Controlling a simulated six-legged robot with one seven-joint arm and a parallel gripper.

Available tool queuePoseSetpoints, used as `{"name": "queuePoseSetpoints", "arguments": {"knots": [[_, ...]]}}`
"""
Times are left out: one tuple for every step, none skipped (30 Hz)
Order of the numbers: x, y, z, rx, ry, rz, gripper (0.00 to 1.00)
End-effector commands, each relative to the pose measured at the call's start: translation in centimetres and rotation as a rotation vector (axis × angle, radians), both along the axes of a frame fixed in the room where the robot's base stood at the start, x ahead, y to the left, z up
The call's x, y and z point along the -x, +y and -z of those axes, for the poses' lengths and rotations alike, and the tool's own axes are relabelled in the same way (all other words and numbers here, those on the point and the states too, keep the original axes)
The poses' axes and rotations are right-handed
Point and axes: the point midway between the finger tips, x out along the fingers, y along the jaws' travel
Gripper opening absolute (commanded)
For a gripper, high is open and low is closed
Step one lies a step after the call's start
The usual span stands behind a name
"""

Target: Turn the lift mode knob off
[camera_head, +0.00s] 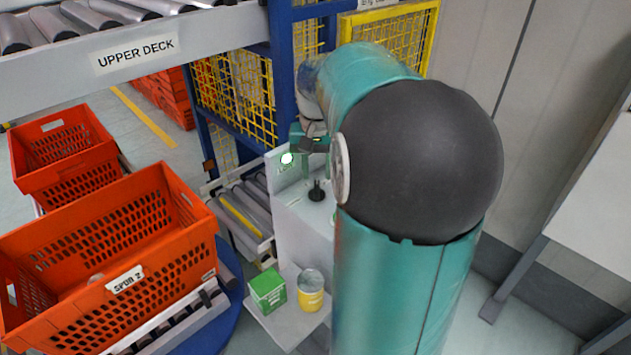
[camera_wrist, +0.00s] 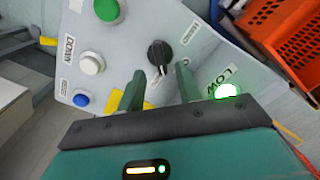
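The black knob (camera_wrist: 159,54) sits on a pale control panel (camera_wrist: 199,45) in the wrist view. It shows just beyond and between my two fingertips, apart from them as far as I can see. My gripper (camera_wrist: 160,76) is open and empty. A label by the knob is too small to read. In the head view, a black knob (camera_head: 317,191) stands on the white control box (camera_head: 303,217), and my gripper (camera_head: 309,142) is above and behind it, partly hidden by my arm. A lit green lamp (camera_wrist: 226,91) beside a "LOW" label also shows in the head view (camera_head: 287,158).
Green (camera_wrist: 107,10), white (camera_wrist: 92,63) and blue (camera_wrist: 81,100) buttons lie left of the knob. A green box (camera_head: 268,290) and a yellow can (camera_head: 311,290) stand on a low shelf. Orange totes (camera_head: 110,262) are left. A yellow mesh fence (camera_head: 393,45) stands behind.

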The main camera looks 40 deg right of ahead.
Motion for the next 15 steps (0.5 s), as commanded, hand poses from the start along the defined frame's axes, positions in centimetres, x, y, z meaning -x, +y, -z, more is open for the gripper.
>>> {"name": "queuePoseSetpoints", "arguments": {"knots": [[0.1, 0.0, 1.0, -0.003, 0.003, 0.001, 0.35], [0.1, 0.1, 1.5, -0.002, 0.002, 0.000, 0.35], [0.0, 0.1, 2.1, -0.002, 0.001, -0.001, 0.35], [0.0, 0.1, 2.5, -0.003, 0.001, -0.001, 0.35], [0.0, 0.1, 2.9, -0.002, 0.001, -0.001, 0.35], [0.0, 0.2, 3.3, -0.001, 0.001, -0.001, 0.35], [-0.1, 0.2, 3.5, -0.001, 0.001, -0.001, 0.35], [-0.1, 0.2, 3.7, -0.001, 0.001, -0.002, 0.35], [-0.1, 0.2, 3.9, 0.001, -0.001, -0.002, 0.35], [-0.1, 0.2, 4.0, 0.001, -0.001, -0.002, 0.35], [-0.1, 0.2, 4.0, 0.001, -0.001, -0.002, 0.35], [-0.1, 0.2, 4.1, 0.001, -0.001, -0.002, 0.35], [-0.1, 0.2, 4.1, 0.001, -0.001, -0.002, 0.35], [-0.1, 0.2, 4.1, 0.001, -0.001, -0.002, 0.35], [-0.1, 0.2, 4.1, 0.001, -0.001, -0.002, 0.35]]}}
